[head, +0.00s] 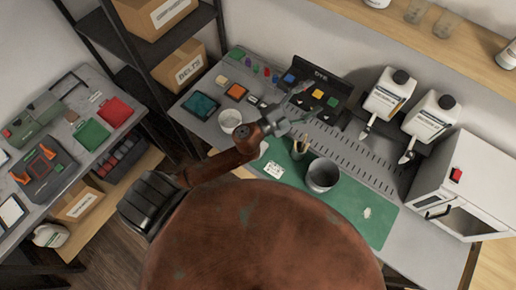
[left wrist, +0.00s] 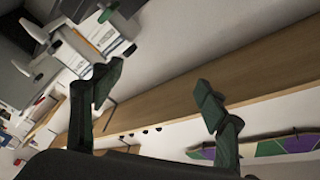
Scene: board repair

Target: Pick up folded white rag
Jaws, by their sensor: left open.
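My left gripper (head: 306,103) reaches over the back of the workbench near the dark sorting tray. It is open, and its two fingers stand apart with nothing between them in the left wrist view (left wrist: 160,88). No clearly folded white rag can be made out. A small white item (head: 367,212) lies on the right part of the green mat (head: 345,228), but I cannot tell whether it is the rag. My right gripper is not in view.
A metal pot (head: 322,176), a cup with brushes (head: 300,147) and a white card (head: 273,172) stand or lie on the mat. Two white jugs (head: 388,95) stand at the back, with a white cabinet (head: 462,185) at right. A white bowl (head: 230,120) sits beside my left arm.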

